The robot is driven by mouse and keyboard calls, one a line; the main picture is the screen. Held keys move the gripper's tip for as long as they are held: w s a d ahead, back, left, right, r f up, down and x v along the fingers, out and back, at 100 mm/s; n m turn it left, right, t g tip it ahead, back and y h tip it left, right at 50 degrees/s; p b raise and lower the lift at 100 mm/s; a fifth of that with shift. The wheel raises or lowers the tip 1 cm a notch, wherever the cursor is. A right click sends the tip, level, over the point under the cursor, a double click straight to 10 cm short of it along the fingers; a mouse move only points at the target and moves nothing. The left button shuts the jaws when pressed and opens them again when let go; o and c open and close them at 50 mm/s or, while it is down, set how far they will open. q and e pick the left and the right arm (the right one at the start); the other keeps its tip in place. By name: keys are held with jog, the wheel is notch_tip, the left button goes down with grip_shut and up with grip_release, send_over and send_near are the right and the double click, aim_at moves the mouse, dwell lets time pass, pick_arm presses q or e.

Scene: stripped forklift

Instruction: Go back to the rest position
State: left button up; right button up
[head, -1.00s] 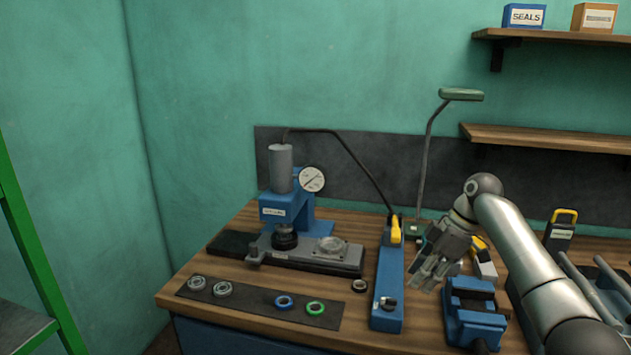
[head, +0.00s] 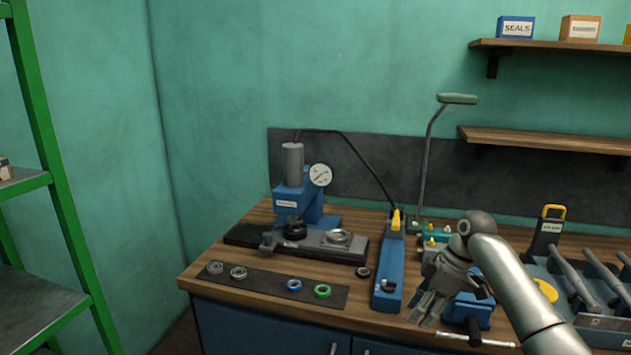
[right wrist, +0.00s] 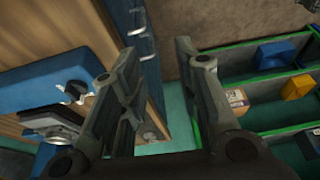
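My right gripper (head: 428,306) is over the front of the wooden bench (head: 352,308), its fingers pointing down, to the right of the blue long tool (head: 389,264). In the right wrist view the two fingers of my right gripper (right wrist: 158,55) stand wide apart with nothing between them. My right arm comes in from the right and hides part of the blue vise (head: 470,312). My left gripper is in neither view.
A blue press (head: 298,200) with a gauge stands at the back left of the bench. Several rings lie on a dark mat (head: 250,280) in front of it. A green shelf rack (head: 60,190) stands at the left.

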jog(key=s+a+f+m+h, duration=0.15)
jog(key=s+a+f, duration=0.25)
jog(key=s+f, duration=0.55)
jog(key=s+a+f+m, duration=0.3)
jog(key=s+a+f, duration=0.1)
jog(key=s+f, duration=0.55)
jog(key=s+d+r+m+t+h, duration=0.1)
jog(key=s+d+m, duration=0.25)
jog(key=s, duration=0.75)
jog(key=s+d+r+m+t+h, duration=0.15)
jog(key=s+m, duration=0.35)
jog(key=s, duration=0.5)
notch_tip(320, 180, down, 26)
jog(key=s+g, duration=0.1)
jog(key=s+d+f+g, duration=0.1)
jog(key=s+d+f, duration=0.2)
jog(key=s+f, duration=1.3)
jog(key=shift+s+f+n, duration=0.4)
jog(key=shift+s, duration=0.2)
